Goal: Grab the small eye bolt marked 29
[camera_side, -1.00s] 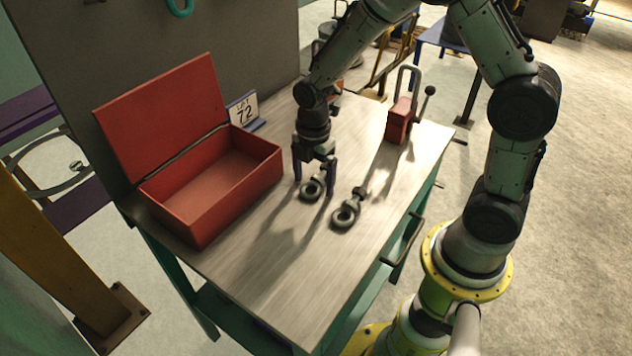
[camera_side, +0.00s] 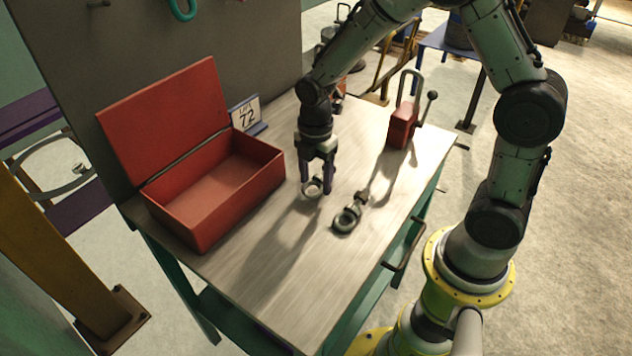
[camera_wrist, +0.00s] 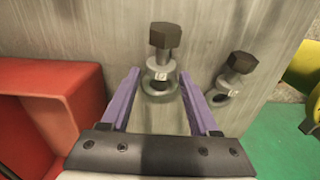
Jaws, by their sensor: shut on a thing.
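The other eye bolt (camera_side: 345,219) lies apart, just right of the gripper. It also shows outside the right finger in the wrist view (camera_wrist: 229,82), with an unreadable tag.
An open red box (camera_side: 215,195) with its lid up stands left of the gripper. A sign reading LOT 72 (camera_side: 246,114) stands behind it. The front of the workbench (camera_side: 290,270) is clear.

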